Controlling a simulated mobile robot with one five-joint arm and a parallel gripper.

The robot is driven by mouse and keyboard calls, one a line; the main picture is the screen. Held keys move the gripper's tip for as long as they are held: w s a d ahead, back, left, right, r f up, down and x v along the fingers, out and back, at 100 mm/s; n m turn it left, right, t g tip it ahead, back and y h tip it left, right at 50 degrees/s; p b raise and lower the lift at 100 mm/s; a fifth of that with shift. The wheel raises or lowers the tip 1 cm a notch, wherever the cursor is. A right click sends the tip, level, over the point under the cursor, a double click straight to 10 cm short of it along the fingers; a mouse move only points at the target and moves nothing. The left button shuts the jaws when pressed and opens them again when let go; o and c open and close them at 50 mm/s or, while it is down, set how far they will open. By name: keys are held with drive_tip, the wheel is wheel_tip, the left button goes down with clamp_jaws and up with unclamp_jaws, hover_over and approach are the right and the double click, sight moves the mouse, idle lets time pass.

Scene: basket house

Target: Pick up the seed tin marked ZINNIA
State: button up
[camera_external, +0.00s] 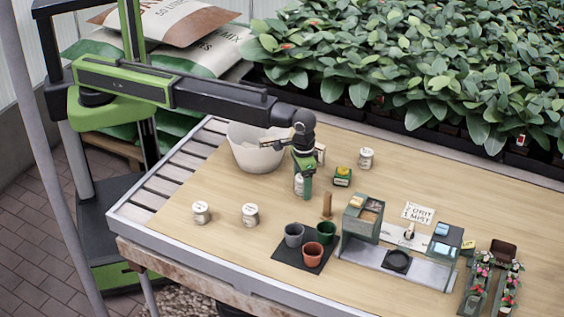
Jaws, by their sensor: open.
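Several small white tins with dark print stand on the wooden table: one tin at the left (201,212), one right of it (250,215), one at the back (365,158). Another pale tin (299,186) stands right by my gripper and is partly hidden by it. The print is too small to read, so I cannot tell which tin is marked ZINNIA. My gripper (303,184) is open and points down, its green part beside or around the partly hidden tin. I cannot tell if it touches the tin.
A white bucket (252,155) stands behind my gripper. A green and yellow box (342,176) sits to the right. A dark mat with grey (294,235), green (326,232) and red (313,255) pots is in front. A grey-green station (362,215) stands further right. Dense plants fill the back.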

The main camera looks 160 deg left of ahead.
sight(300, 179)
drive_tip(key=shift+r, duration=0.1)
drive_tip(key=c, duration=1.5)
drive_tip(key=shift+r, duration=0.1)
drive_tip(key=r+p, duration=0.2)
drive_tip(key=d+r+p, duration=0.1)
drive_tip(key=r+p, duration=0.2)
drive_tip(key=shift+w+r, duration=0.1)
drive_tip(key=d+r+p, duration=0.2)
drive_tip(key=d, duration=0.1)
drive_tip(key=w+d+r+p, duration=0.1)
drive_tip(key=d+p, duration=0.1)
drive_tip(key=d, duration=0.2)
drive_tip(key=w+d+r+p, duration=0.1)
drive_tip(key=d+r+p, duration=0.1)
drive_tip(key=d, duration=0.1)
drive_tip(key=shift+w+d+r, duration=0.2)
drive_tip(key=shift+w+r, duration=0.05)
drive_tip(key=shift+r, duration=0.05)
